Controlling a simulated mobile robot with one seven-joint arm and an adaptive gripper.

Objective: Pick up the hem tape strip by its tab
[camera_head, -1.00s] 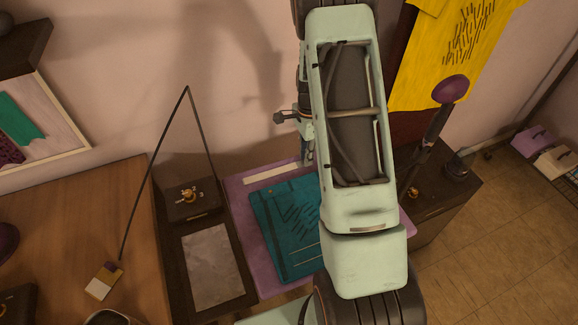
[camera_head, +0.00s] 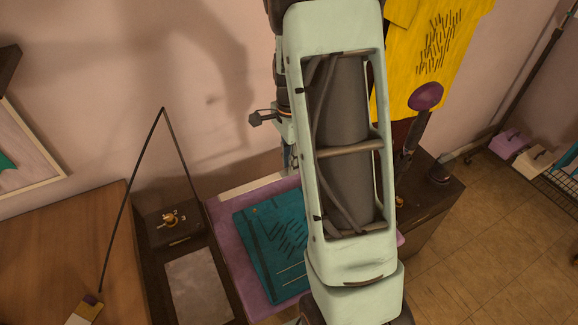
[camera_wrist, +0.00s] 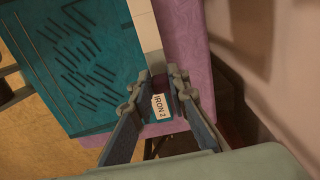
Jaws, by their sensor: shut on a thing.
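The hem tape strip (camera_wrist: 146,28) is a long pale band along the edge of the purple board (camera_wrist: 185,40) in the wrist view. It also shows in the head view (camera_head: 250,188), beside the teal cloth (camera_head: 268,250). My gripper (camera_wrist: 160,76) is shut on the strip's tab at its near end. A white label (camera_wrist: 160,107) reading "IRON 2" shows between the fingers. The fingers hide part of the tab, and I cannot tell whether the strip is lifted off the board. In the head view my arm covers the right of the board, and my fingertips are not clear.
A dark stand with a brass knob (camera_head: 171,218) and a grey panel (camera_head: 198,290) are left of the board. A thin bent rod (camera_head: 130,190) rises from the wooden table (camera_head: 50,250). A dark cabinet (camera_head: 437,205) stands right. The wall is close behind.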

